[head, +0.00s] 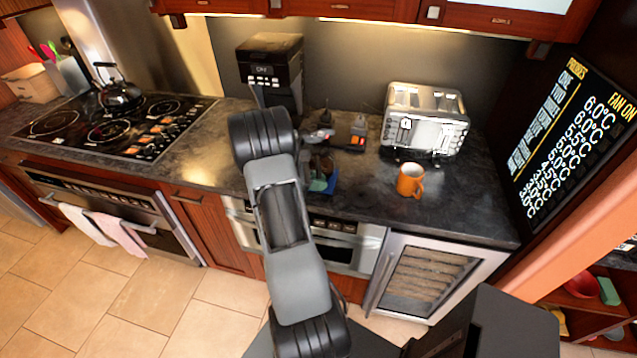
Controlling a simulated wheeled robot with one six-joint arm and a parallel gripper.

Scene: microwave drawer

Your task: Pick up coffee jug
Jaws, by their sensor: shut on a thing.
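I see no coffee jug clearly. The black coffee machine (271,62) stands at the back of the counter with a lit display and buttons. Its lower front and whatever stands there are largely hidden by my raised arm.
A silver toaster (425,118) and an orange mug (410,181) stand to the right on the dark counter (452,207). A black kettle (119,95) sits on the stove (112,128) at left.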

